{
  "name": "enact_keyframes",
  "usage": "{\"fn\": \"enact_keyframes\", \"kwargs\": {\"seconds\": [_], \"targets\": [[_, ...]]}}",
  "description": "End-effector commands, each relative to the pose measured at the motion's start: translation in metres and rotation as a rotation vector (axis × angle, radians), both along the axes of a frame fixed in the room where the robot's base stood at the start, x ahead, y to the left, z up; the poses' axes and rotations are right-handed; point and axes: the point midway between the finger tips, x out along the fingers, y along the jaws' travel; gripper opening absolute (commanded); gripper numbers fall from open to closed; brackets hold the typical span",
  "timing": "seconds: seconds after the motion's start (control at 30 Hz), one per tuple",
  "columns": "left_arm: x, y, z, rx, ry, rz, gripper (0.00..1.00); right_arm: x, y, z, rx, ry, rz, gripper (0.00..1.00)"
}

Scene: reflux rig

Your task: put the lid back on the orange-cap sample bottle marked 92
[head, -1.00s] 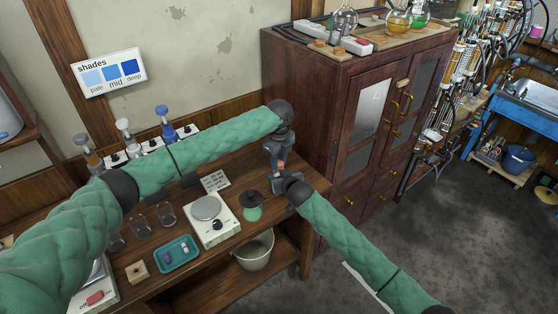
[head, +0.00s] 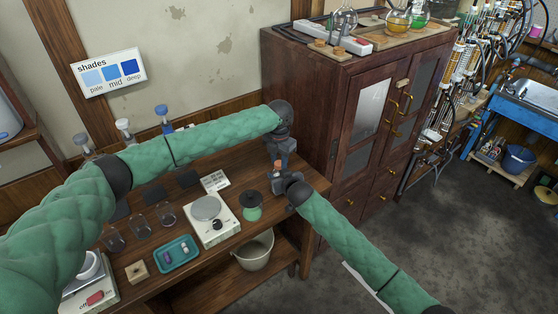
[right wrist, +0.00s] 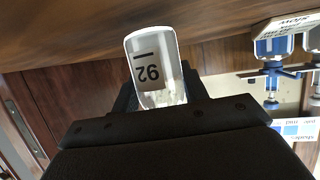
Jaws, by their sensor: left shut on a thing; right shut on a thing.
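The sample bottle marked 92 (right wrist: 146,72) shows in the right wrist view as a clear and white bottle with an upside-down label. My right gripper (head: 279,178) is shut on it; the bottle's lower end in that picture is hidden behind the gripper. In the head view my left gripper (head: 281,152) points down, just above the right gripper, shut. A small orange thing (head: 278,163), which looks like the cap, shows between the two grippers. I cannot tell whether cap and bottle touch.
Below and left on the bench are a balance (head: 212,222), a green-bodied item with a black disc top (head: 252,207), a teal tray (head: 177,254) and several glass beakers (head: 167,215). A dark wooden cabinet (head: 310,110) stands close right of the grippers.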

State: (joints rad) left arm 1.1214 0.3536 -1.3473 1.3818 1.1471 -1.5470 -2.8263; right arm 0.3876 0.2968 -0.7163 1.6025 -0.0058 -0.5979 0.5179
Motion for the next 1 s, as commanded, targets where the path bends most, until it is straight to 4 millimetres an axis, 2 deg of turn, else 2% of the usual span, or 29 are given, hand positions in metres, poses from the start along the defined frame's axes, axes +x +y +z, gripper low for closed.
{"fn": "enact_keyframes", "kwargs": {"seconds": [0.2,0.53,0.57,0.67,1.0], "targets": [[0.0023,0.0011,0.0023,0.001,-0.005,-0.183,0.06,-0.0017,0.0017,-0.0013,0.0,0.001,0.003,0.0],[0.0018,0.0008,0.0017,0.0,-0.003,-0.203,0.06,-0.0017,0.0019,-0.0013,0.001,0.001,0.003,0.0],[0.0017,0.0007,0.0017,0.0,-0.003,-0.203,0.32,-0.0017,0.0019,-0.0013,0.001,0.001,0.003,0.0],[0.0014,0.0006,0.0014,0.0,-0.003,-0.203,0.52,-0.0015,0.0016,-0.0012,0.0,0.001,0.002,0.0],[-0.0008,-0.0004,-0.0003,0.0,0.002,-0.204,0.52,-0.0003,0.0003,-0.0009,0.0,0.001,0.0,0.0]]}}
